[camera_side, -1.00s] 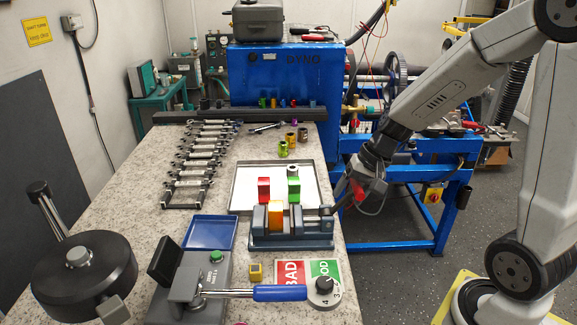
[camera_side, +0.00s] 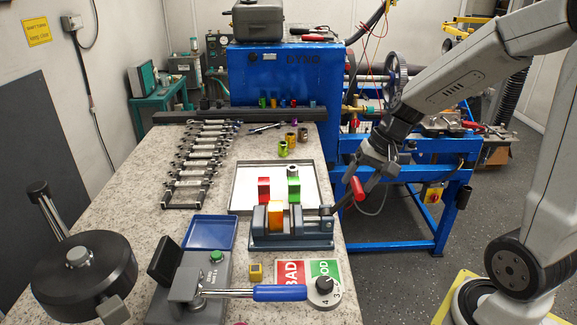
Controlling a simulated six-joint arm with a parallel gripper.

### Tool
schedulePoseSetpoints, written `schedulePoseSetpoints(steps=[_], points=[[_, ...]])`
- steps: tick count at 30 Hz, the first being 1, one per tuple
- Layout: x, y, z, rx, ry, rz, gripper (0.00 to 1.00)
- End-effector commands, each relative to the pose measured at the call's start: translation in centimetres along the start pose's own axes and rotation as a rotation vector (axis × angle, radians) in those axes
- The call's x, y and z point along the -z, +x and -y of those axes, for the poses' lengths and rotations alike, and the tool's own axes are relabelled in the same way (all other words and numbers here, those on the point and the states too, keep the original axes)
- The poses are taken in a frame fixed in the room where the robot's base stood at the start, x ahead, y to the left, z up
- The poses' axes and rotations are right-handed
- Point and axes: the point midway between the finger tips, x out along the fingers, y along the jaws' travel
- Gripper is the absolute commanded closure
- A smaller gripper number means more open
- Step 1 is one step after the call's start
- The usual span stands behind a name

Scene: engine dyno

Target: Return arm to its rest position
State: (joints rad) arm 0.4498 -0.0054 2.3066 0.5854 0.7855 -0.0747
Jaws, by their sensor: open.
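My gripper (camera_side: 378,178) is at the right edge of the bench, over the gap between the bench and the blue frame. It is open and empty, pointing down, just behind and to the right of the red grip of the vise handle (camera_side: 357,188). Its fingertips are small here and partly blend with the blue frame. My arm reaches in from the upper right. The grey vise (camera_side: 290,241) stands on the bench with an orange block (camera_side: 275,217) between its jaws.
Behind the vise, a white tray (camera_side: 243,190) has a red block (camera_side: 264,186) and a green block (camera_side: 294,187). The blue dyno (camera_side: 270,85) and blue frame (camera_side: 400,247) stand close to my arm. A blue-handled lever (camera_side: 280,293) is at the front.

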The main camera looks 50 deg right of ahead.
Motion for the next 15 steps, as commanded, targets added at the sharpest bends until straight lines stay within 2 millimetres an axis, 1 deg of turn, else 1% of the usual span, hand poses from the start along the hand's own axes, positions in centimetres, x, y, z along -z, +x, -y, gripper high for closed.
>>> schedulePoseSetpoints(steps=[1,6,13,15], points=[[0.0,0.7,0.0,-0.001,0.000,0.004,0.35],[0.0,2.6,0.0,-0.001,0.000,0.002,0.35],[0.0,5.0,0.0,-0.001,0.001,0.002,0.35],[0.1,5.2,-0.8,0.000,0.006,-0.002,0.35]])
